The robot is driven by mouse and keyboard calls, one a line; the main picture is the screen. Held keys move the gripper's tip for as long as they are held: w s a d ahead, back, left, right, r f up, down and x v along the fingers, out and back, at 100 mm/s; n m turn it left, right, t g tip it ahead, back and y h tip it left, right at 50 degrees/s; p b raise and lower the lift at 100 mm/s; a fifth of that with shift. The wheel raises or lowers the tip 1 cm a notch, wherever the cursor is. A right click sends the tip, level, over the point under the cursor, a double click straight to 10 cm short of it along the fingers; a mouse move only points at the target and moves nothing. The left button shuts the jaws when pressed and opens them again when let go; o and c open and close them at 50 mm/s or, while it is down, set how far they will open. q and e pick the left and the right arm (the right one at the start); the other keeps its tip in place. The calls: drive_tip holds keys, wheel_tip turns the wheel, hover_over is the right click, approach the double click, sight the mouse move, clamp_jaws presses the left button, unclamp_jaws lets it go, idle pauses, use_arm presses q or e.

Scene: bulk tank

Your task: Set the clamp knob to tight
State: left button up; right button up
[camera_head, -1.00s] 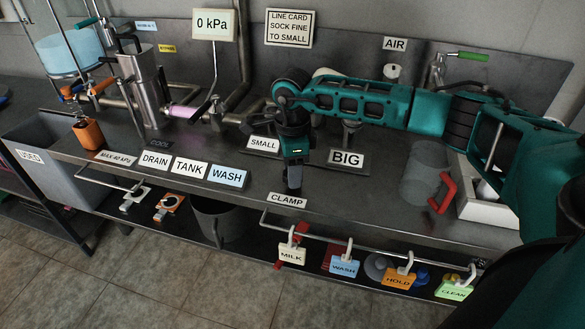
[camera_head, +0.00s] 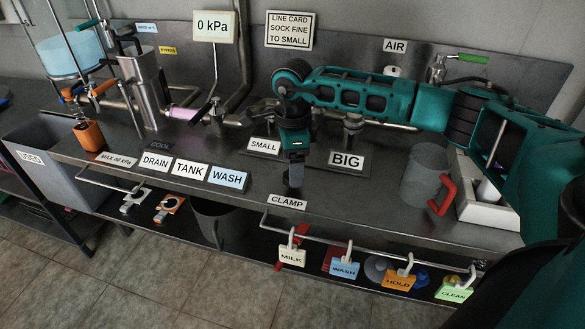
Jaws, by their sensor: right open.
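The CLAMP label (camera_head: 287,201) stands at the front edge of the steel bench. My right gripper (camera_head: 294,172) points down just behind this label. It is open, with nothing seen in it. A dark shape right under the fingers is where the clamp knob seems to be. The gripper covers most of that spot, so the knob's setting and any contact with the fingers cannot be told. My left gripper is out of view.
SMALL (camera_head: 263,146) and BIG (camera_head: 346,160) labels stand behind the gripper. DRAIN, TANK and WASH (camera_head: 227,177) labels are to the left. A clear jug with a red handle (camera_head: 441,194) stands right. Tags hang from the front rail (camera_head: 364,245).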

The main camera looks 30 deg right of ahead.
wheel_tip(320, 180, up, 11)
drive_tip(key=shift+p, duration=0.35)
drive_tip(key=shift+f, duration=0.1)
